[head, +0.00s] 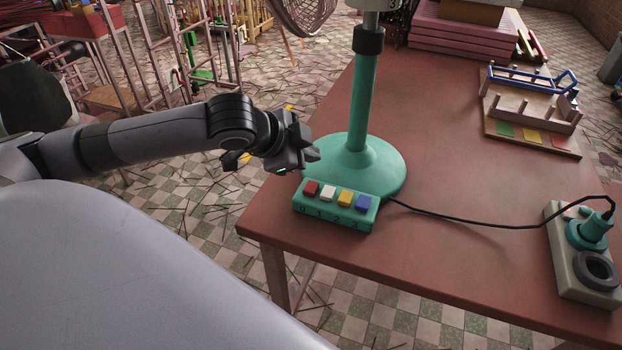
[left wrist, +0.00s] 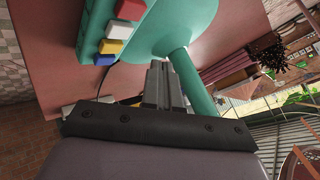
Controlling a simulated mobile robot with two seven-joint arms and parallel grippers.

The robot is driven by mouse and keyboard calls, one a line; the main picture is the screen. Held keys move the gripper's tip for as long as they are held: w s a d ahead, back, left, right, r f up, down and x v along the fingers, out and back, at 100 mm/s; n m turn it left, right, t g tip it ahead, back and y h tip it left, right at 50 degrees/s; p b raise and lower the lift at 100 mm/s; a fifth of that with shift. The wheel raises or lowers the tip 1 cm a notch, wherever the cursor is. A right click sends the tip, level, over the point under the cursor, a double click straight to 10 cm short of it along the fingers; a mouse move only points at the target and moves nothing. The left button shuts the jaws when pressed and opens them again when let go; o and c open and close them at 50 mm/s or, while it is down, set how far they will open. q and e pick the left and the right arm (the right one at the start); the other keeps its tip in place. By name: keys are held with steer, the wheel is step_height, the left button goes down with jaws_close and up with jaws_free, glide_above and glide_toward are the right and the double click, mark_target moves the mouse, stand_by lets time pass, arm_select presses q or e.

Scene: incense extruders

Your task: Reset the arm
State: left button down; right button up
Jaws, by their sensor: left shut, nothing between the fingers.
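My left arm comes in from the left in the head view. My left gripper (head: 312,155) is shut and empty, just left of the green fan base (head: 382,165) and above the table's left edge. The green button box (head: 338,215) at the front of the base carries red, white, yellow and blue buttons. In the left wrist view the shut fingers (left wrist: 163,88) point toward the green pole (left wrist: 188,80), and the button box (left wrist: 93,30) shows at the upper left. I cannot tell whether the fingers touch the fan. My right gripper is out of view.
The red-brown table (head: 450,180) has clear room in its middle. A black cable runs right to a power strip (head: 580,268). A wooden rack (head: 530,112) stands at the back right. Metal frames (head: 150,50) stand at the far left, and thin sticks litter the tiled floor.

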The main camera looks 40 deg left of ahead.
arm_select(q)
steer(key=shift+f, duration=0.1)
stand_by(0.6)
steer(key=shift+g+h, duration=0.4)
steer(key=s+d+f, duration=0.1)
steer(key=d, duration=0.1)
steer(key=s+d+f, duration=0.1)
steer(key=f, duration=0.1)
steer(key=s+d+f, duration=0.1)
steer(key=d, duration=0.1)
steer(key=shift+s+d+f, duration=0.1)
steer(key=shift+d+f, duration=0.15)
steer(key=shift+d, duration=0.05)
steer(key=s+f+n+g+y, duration=0.1)
steer(key=s+f+n+g, duration=0.2)
steer(key=s, duration=0.4)
steer(key=s+d+f+n+y, duration=0.1)
steer(key=s+f+n, duration=0.2)
steer(key=s+f, duration=0.3)
steer(key=s+f+n+g, duration=0.2)
steer(key=s+f+n, duration=0.1)
steer(key=s, duration=0.5)
steer(key=w+d+f+t+h, duration=0.1)
steer(key=w+d+f+t, duration=0.2)
steer(key=w+f+t, duration=0.4)
steer(key=shift+f+h, duration=0.3)
steer(key=shift+f, duration=0.55)
steer(key=shift+s+a, duration=0.1)
steer(key=shift+s, duration=0.05)
